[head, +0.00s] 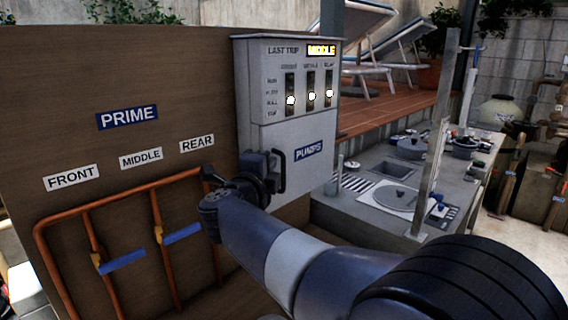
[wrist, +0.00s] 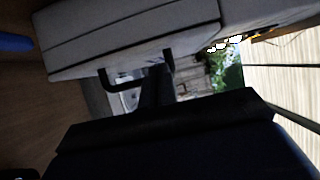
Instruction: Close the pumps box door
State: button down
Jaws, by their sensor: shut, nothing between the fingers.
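The pumps box (head: 290,85) is a pale grey cabinet mounted on the wooden panel. Its lower door (head: 312,172) carries a blue PUMPS label and a black bar handle (head: 281,172). The door looks nearly flush with the box; I cannot tell whether a small gap is left. My gripper (head: 262,168) is shut and empty, at the left side of the handle. In the wrist view, the dark fingers (wrist: 158,84) reach up beside the handle (wrist: 122,84), close to the grey door face. Whether they touch it is unclear. My wrist hides the door's lower left part.
Three switches (head: 311,96) sit on the box's upper face under a lit MIDDLE display. Copper pipes (head: 155,205) with blue levers run along the panel at left. A grey counter (head: 355,205) with a post stands right of the box.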

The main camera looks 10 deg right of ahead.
jog(key=shift+w+a, duration=0.25)
jog(key=shift+a, duration=0.05)
jog(key=v, duration=1)
jog(key=shift+s+a, duration=0.2)
jog(key=shift+s, duration=0.15)
jog(key=shift+w+f, duration=0.1)
jog(key=d+x, duration=0.1)
jog(key=x, duration=0.9)
